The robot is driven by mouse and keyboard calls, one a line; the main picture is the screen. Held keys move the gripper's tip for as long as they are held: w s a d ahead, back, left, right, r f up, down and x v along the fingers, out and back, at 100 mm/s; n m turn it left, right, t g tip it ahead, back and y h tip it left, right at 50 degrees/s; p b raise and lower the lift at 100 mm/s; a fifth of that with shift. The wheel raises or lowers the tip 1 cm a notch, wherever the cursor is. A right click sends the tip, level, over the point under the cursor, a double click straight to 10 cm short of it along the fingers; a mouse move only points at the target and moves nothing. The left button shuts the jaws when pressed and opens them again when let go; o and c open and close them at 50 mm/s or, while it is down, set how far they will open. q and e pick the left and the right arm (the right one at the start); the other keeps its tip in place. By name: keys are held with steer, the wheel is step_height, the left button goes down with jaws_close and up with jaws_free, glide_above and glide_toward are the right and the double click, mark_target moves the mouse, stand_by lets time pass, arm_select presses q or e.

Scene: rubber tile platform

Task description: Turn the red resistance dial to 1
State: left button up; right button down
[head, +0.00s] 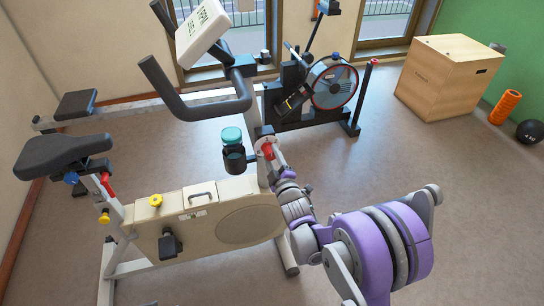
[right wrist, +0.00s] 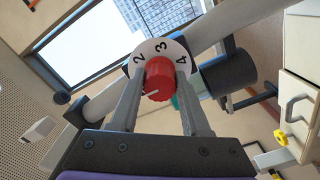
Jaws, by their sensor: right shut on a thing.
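The red resistance dial (head: 267,150) sits on the frame of the cream exercise bike (head: 195,215), below the handlebar. In the right wrist view the red knob (right wrist: 158,78) stands in front of a round white plate (right wrist: 148,50) with the numbers 2, 3 and 4 visible. I cannot see a 1. A short white mark shows on the lower face of the knob. My right gripper (right wrist: 158,88) has one finger on each side of the knob and is shut on it; it also shows in the head view (head: 272,157). My left gripper is out of view.
A teal-lidded bottle (head: 232,138) stands in a holder left of the dial. The black handlebar (head: 195,105) and console (head: 203,33) rise above. A rowing machine (head: 333,85) stands behind, and a wooden box (head: 445,78) at the back right.

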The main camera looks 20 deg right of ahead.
steer(key=shift+c, duration=1.9)
jaws_free()
steer(key=s, duration=1.1)
steer(key=shift+d+b, duration=0.2)
steer(key=shift+b, duration=0.1)
steer(key=shift+w, duration=0.1)
steer(key=s+r+m+g+p, duration=0.4)
steer(key=s+m+g+p, duration=0.1)
steer(key=s, duration=0.7)
steer(key=s+r+m+g+p, duration=0.4)
steer(key=s+m+g+p, duration=0.2)
steer(key=s, duration=0.6)
steer(key=shift+s+m+g+h, duration=0.2)
steer(key=shift+m+g+h, duration=0.15)
steer(key=shift+g, duration=0.45)
